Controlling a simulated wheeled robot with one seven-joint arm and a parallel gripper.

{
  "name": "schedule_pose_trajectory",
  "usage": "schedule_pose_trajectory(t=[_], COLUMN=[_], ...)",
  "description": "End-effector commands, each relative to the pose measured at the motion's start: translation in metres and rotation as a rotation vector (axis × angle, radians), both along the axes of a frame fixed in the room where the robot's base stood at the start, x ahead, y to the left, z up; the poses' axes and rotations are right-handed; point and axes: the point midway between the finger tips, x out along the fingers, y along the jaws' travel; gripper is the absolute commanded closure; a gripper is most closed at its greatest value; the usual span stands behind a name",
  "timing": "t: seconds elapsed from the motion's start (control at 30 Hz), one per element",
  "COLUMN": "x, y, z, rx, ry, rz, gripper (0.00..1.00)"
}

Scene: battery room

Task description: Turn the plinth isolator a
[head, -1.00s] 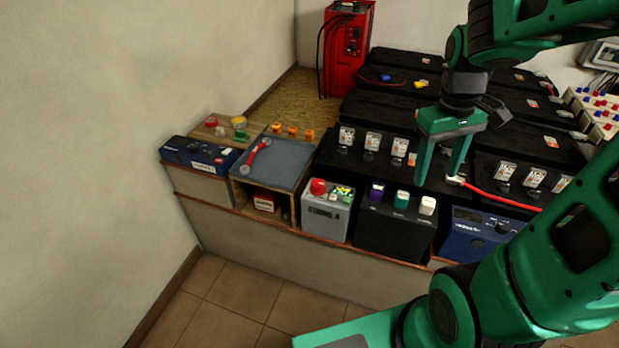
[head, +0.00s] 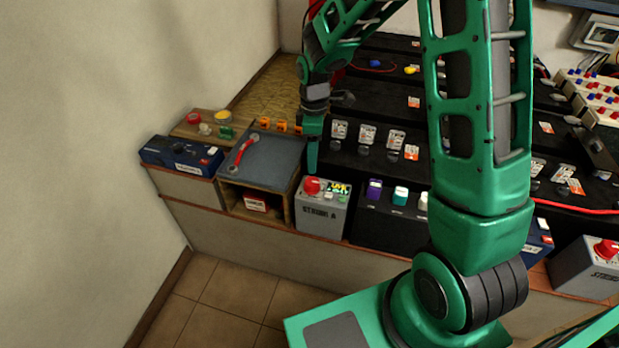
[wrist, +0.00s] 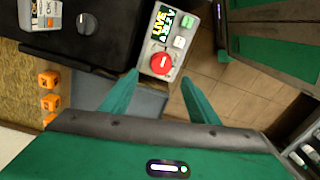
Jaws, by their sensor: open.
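The plinth isolator A is a grey box (head: 322,217) lettered "STRING A" with a red rotary knob (head: 312,186) on top, beside a small label and buttons. The knob shows in the wrist view (wrist: 161,64) with a pale mark across it. My gripper (head: 312,168) points down just above the knob in the head view. In the wrist view my gripper (wrist: 161,78) is open and empty, one finger on each side of the knob's near edge. The fingers look apart from the knob; the exact height gap is hard to tell.
A blue-grey mat (head: 268,160) with a red-handled wrench (head: 240,150) lies left of the box. A black unit (head: 385,222) with coloured caps stands close on the right. Black batteries fill the back. Another grey box with a red knob (head: 605,249) sits far right.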

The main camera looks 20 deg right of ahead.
Motion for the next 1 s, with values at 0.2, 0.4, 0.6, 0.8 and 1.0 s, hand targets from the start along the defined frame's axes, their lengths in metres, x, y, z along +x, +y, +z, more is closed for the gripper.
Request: schedule_pose_trajectory(t=[0.2,0.4,0.6,0.8,1.0], x=[-0.003,-0.003,-0.004,-0.004,-0.004], y=[0.004,0.004,0.005,0.005,0.005], z=[-0.035,-0.069,-0.092,-0.1,-0.1], rx=[-0.001,-0.001,0.0,-0.001,-0.002], ry=[0.006,0.004,0.004,0.002,0.001], rz=[0.003,0.002,0.004,0.003,0.003], gripper=[0.45,0.45,0.45,0.45,0.45])
